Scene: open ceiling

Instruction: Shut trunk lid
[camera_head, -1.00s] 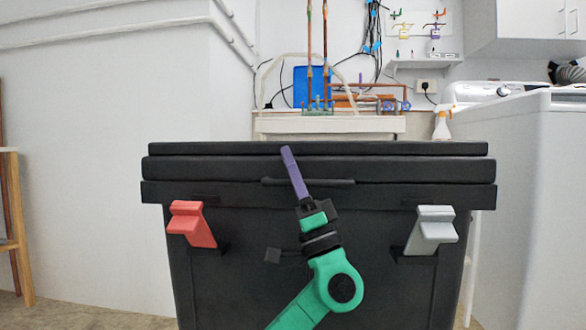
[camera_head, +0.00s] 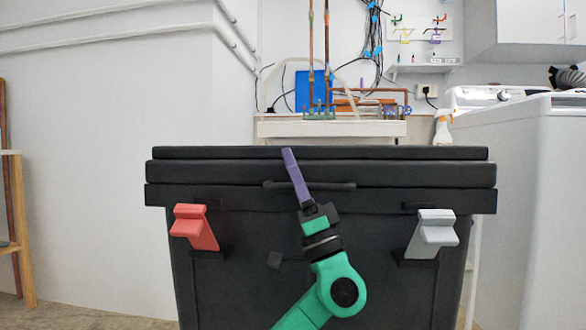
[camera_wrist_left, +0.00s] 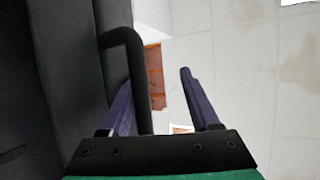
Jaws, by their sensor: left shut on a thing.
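The large black trunk (camera_head: 330,285) stands in front of me, with its black lid (camera_head: 225,173) lying flat across the top in the head view. A dark bar handle (camera_head: 340,186) runs along the front of the lid. My left gripper (camera_head: 288,152) points up in front of the lid, its purple fingers at the handle. In the left wrist view the handle (camera_wrist_left: 133,65) passes between the two fingers (camera_wrist_left: 160,95), close against the left one. The gripper is shut on the handle. My right gripper is not in view.
A red latch (camera_head: 194,227) and a grey latch (camera_head: 434,232) stick out from the trunk's front. A white washing machine (camera_head: 525,200) is at the right, a wooden stand (camera_head: 18,220) at the left. A sink with copper pipes (camera_head: 327,60) is behind.

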